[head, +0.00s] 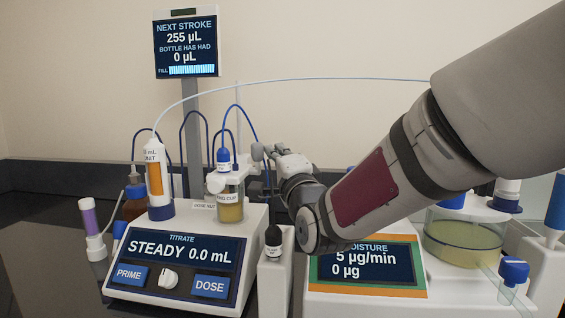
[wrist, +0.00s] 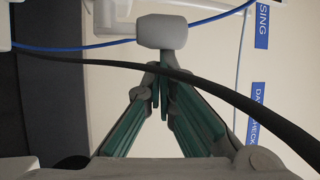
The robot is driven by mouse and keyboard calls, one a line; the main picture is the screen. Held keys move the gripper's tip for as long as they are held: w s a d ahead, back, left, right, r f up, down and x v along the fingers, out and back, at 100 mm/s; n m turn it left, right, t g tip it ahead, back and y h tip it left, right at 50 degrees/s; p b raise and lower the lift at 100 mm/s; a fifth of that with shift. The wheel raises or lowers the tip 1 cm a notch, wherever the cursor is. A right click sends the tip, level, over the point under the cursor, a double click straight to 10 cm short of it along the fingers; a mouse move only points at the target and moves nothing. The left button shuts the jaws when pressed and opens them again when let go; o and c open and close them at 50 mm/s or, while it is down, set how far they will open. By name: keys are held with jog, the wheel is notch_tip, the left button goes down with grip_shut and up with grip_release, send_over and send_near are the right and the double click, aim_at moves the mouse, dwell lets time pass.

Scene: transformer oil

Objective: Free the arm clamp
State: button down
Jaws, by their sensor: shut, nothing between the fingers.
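A pale rounded knob (wrist: 162,32) lies just past my fingertips in the wrist view; it may be the arm clamp, but I cannot tell for sure. In the head view a small pale knob (head: 257,151) shows at the tip of my gripper (head: 268,150), beside the cup labelled as a cup (head: 230,208). In the wrist view my gripper (wrist: 161,78) has its green-sided fingers together at the tips, with nothing between them. I cannot tell whether the tips touch the knob. The clamp's mounting is hidden.
A dark cable (wrist: 225,92) crosses my fingers in the wrist view, with a blue tube (wrist: 80,48) beyond. The titrator (head: 185,262) reads STEADY 0.0 mL. A black-capped vial (head: 273,238) stands under my wrist. The moisture unit (head: 368,270) and glass vessel (head: 462,240) stand right.

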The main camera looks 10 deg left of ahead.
jog(key=shift+s+a+f+n+t+y+b, duration=0.15)
jog(key=shift+n+t+y+b, duration=0.25)
jog(key=shift+b, duration=1.35)
jog(key=shift+s+d+n+t+y+b, duration=0.1)
jog(key=shift+s+n+t+y+b, duration=0.25)
jog(key=shift+b, duration=1.35)
jog(key=s+d, duration=0.5)
jog(key=s, duration=0.6)
jog(key=shift+s+d+f, duration=0.2)
jog(key=shift+s+d, duration=0.1)
jog(key=shift+d, duration=0.1)
